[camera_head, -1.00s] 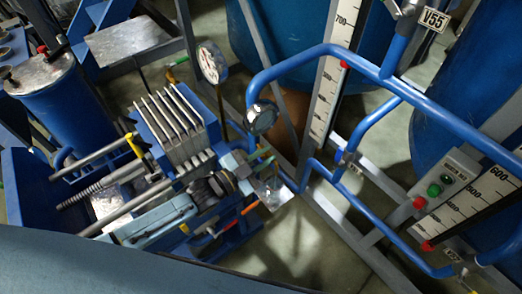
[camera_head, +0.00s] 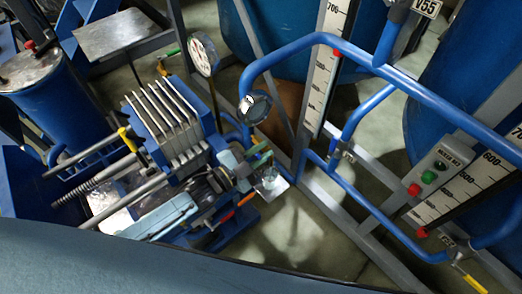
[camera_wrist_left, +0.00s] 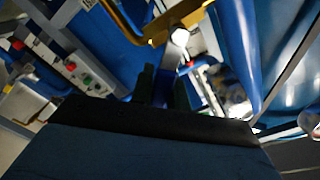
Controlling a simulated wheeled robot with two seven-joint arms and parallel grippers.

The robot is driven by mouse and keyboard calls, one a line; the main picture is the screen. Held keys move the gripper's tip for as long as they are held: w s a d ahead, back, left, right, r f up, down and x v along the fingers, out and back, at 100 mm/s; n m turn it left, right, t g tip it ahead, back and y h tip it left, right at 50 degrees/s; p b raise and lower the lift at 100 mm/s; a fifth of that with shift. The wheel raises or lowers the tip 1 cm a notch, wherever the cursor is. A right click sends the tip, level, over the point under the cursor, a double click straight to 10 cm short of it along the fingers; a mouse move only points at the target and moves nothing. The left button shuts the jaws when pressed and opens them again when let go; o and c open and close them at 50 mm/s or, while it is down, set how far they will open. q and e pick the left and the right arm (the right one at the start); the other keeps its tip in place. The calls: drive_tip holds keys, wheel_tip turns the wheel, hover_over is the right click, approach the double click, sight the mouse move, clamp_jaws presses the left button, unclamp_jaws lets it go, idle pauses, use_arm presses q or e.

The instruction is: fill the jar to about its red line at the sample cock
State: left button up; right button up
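My left gripper (camera_head: 260,156) is in the middle of the head view, beside a crowded blue machine. Its dark green fingers also show in the left wrist view (camera_wrist_left: 165,90), a little apart with a blue part seen between them. A small pale, clear object (camera_head: 270,182), possibly the jar, is just below the fingertips; I cannot tell whether they grip it. Its red line and any liquid are too small to make out. I cannot pick out the sample cock with certainty. My right gripper is in neither view.
Blue pipes (camera_head: 300,43) and white level scales (camera_head: 325,75) with red markers stand at the right. A round gauge (camera_head: 255,107) is close above the gripper. A button box (camera_head: 437,170) is at the right. Bare floor (camera_head: 300,230) lies at lower middle.

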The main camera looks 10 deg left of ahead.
use_arm(q)
drive_tip(key=o, duration=0.4)
drive_tip(key=shift+p+v, duration=0.5)
drive_tip(key=shift+v, duration=6.25)
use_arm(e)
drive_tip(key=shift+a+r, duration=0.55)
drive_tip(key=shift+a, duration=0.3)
